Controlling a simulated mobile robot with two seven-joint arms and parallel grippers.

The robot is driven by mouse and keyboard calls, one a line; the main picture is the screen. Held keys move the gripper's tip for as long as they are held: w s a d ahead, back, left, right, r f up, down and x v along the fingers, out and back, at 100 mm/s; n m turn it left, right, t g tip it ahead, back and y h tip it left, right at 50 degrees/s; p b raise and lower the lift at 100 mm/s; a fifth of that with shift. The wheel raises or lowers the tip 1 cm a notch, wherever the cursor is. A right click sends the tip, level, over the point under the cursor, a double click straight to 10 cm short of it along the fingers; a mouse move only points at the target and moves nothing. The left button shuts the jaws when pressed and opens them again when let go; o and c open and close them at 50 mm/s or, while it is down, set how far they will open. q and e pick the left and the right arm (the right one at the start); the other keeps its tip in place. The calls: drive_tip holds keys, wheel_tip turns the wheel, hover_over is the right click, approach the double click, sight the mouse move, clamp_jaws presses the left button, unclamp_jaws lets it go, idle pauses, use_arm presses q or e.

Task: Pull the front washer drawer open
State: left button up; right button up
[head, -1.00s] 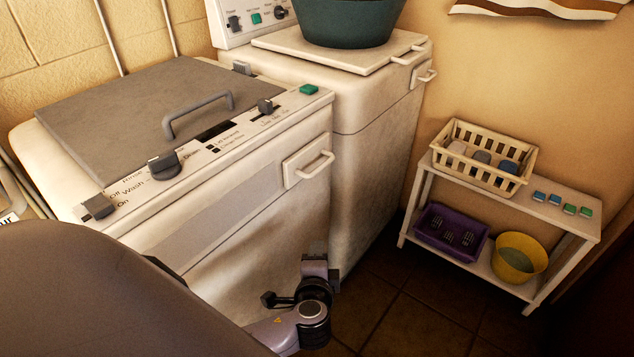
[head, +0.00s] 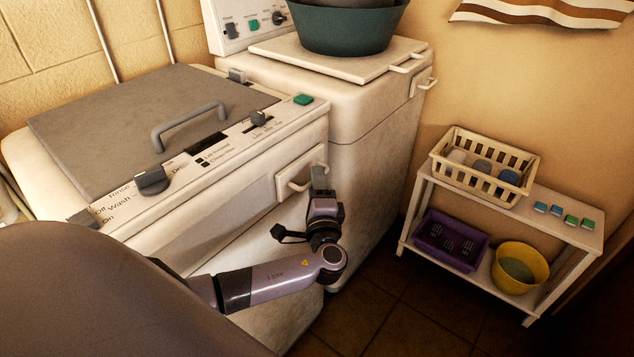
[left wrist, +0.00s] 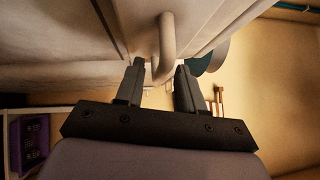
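The front washer's drawer has a small pale front panel (head: 285,188) near the right end of the machine, with a white bar handle (head: 294,186). The panel looks flush with the washer front. My left gripper (head: 320,174) is at the handle's right end. In the left wrist view, its two dark fingers (left wrist: 158,77) stand apart, open. The curved handle (left wrist: 167,40) reaches down to between the fingertips, nearer the left one. I cannot tell whether a finger touches it. In the head view the gripper hides part of the handle. My right gripper is not in view.
A second washer (head: 375,125) with a green tub (head: 350,28) on top stands behind the front one. A white shelf (head: 560,209) with a basket (head: 487,168), a purple crate (head: 450,243) and a yellow bucket (head: 519,270) stands right. The floor (head: 375,310) between is clear.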

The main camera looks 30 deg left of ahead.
use_arm(q)
drive_tip(key=shift+c, duration=0.3)
clamp_jaws()
drive_tip(key=d+b, duration=0.2)
drive_tip(key=d, duration=0.7)
drive_tip(key=shift+s+b, duration=0.3)
drive_tip(key=shift+b, duration=0.05)
drive_tip(key=shift+o, duration=0.3)
unclamp_jaws()
drive_tip(key=b+v, duration=0.1)
drive_tip(key=v, duration=0.6)
